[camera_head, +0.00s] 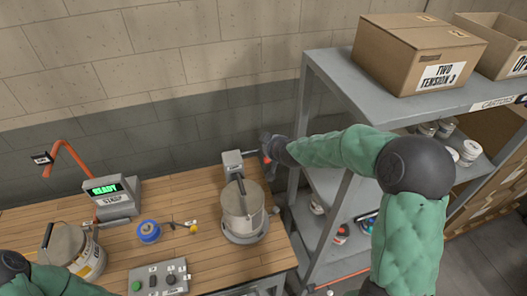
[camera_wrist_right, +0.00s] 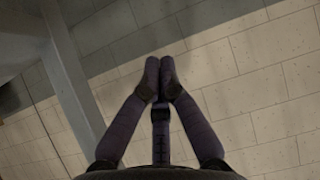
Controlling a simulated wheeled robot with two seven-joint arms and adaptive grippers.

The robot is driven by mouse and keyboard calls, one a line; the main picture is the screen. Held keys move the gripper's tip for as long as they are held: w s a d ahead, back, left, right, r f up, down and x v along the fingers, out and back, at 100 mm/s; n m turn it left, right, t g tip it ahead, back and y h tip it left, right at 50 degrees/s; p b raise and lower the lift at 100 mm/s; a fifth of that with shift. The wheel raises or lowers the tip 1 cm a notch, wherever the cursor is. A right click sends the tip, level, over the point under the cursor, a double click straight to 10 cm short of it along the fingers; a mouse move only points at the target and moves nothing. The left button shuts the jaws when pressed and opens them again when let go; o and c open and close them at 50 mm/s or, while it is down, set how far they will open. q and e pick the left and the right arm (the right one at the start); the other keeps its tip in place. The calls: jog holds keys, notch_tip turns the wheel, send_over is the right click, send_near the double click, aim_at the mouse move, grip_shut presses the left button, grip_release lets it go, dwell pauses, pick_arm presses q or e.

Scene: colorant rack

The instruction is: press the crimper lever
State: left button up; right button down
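A bent orange lever (camera_head: 70,155) rises at the left behind a grey box (camera_head: 115,205) whose green screen reads READY. A grey machine (camera_head: 232,162) with a lidded can (camera_head: 242,212) in front of it stands at the table's right side. The labels are too small to tell which is the crimper. My right gripper (camera_head: 266,150) is beside the grey machine's upper right, with a small reddish part near its tip. In the wrist view its fingers (camera_wrist_right: 158,80) meet at the tips with nothing seen between them. My left arm shows at the lower left; its gripper is out of view.
A grey shelf (camera_head: 310,120) with cardboard boxes (camera_head: 415,55) stands right of the table, close to my right arm. A second can (camera_head: 80,250), a blue roll (camera_head: 148,232) and a button panel (camera_head: 158,278) sit on the wooden table (camera_head: 185,200). A wall is behind.

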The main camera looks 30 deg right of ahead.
jog(key=b, duration=0.2)
send_over(263, 155)
jog(key=a, duration=0.1)
notch_tip(263, 155, down, 7)
jog(key=shift+s+a+f+b, duration=0.1)
jog(key=shift+s+f+b, duration=0.3)
jog(key=shift+s, duration=0.4)
jog(key=shift+s+a+f+b, duration=0.1)
jog(key=shift+s+f+b, duration=0.25)
jog(key=shift+s, duration=0.45)
jog(key=shift+r, duration=0.1)
